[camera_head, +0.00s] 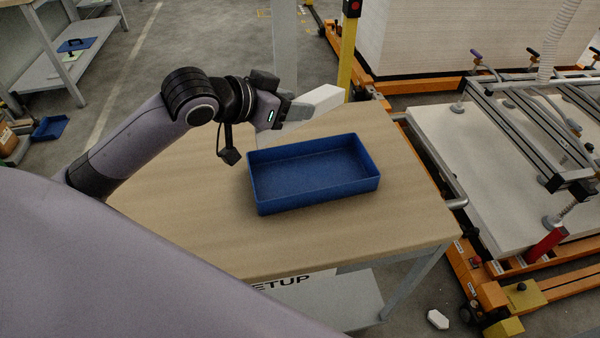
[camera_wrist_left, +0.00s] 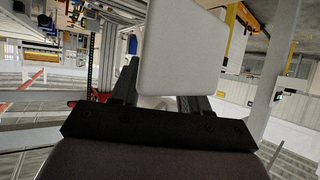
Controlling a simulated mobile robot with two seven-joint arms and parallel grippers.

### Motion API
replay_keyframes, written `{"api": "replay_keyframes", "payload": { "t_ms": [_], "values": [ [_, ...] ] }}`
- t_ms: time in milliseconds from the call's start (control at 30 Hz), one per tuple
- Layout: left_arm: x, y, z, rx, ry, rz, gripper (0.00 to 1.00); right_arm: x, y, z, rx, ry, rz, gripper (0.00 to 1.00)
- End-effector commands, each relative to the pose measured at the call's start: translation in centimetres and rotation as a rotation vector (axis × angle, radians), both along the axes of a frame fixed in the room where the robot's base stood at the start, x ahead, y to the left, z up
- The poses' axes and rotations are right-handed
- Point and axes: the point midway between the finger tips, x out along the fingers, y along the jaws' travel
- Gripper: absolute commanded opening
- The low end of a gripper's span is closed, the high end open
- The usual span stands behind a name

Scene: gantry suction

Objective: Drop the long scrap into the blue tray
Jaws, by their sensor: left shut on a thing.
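The long scrap (camera_head: 316,103) is a pale, white-grey block. My left gripper (camera_head: 290,108) is shut on it and holds it in the air behind the blue tray, over the table's far side. In the left wrist view the scrap (camera_wrist_left: 180,50) stands out between the two dark fingers of the gripper (camera_wrist_left: 162,90). The blue tray (camera_head: 314,198) is rectangular with low walls and sits on the wooden table; its visible inside is empty. My right gripper is not in view.
The wooden table (camera_head: 190,225) has bare room left of and in front of the tray. At right stands an orange-framed gantry with a white panel (camera_head: 478,180) and suction bars. A yellow post (camera_head: 347,55) rises behind the table. A small white piece (camera_head: 437,319) lies on the floor.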

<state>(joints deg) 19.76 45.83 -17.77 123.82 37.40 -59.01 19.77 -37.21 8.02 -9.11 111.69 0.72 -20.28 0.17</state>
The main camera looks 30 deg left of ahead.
Motion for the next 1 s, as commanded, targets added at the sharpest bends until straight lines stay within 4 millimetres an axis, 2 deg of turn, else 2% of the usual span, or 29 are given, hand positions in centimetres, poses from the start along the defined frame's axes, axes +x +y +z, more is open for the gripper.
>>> {"api": "replay_keyframes", "payload": {
  "t_ms": [33,100,300,400,667,833,1000],
  "values": [
    [-0.1,0.0,-1.9,-0.002,0.007,0.001,0.08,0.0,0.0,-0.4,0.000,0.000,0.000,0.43],
    [-0.1,0.0,-3.8,-0.002,0.007,0.002,0.08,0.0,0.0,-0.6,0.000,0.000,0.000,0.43],
    [-0.1,0.0,-9.0,-0.001,0.004,0.001,0.08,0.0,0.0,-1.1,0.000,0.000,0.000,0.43],
    [0.0,0.0,-10.9,-0.003,0.002,0.001,0.08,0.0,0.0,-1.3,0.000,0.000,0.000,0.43],
    [0.0,-0.1,-13.4,-0.002,0.000,0.000,0.08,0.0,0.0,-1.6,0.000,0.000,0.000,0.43],
    [0.0,0.0,-16.0,-0.002,0.001,0.001,0.08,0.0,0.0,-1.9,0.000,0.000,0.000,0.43],
    [0.0,-0.1,-16.8,-0.001,-0.002,-0.001,0.08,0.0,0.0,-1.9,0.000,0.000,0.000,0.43]
  ]
}}
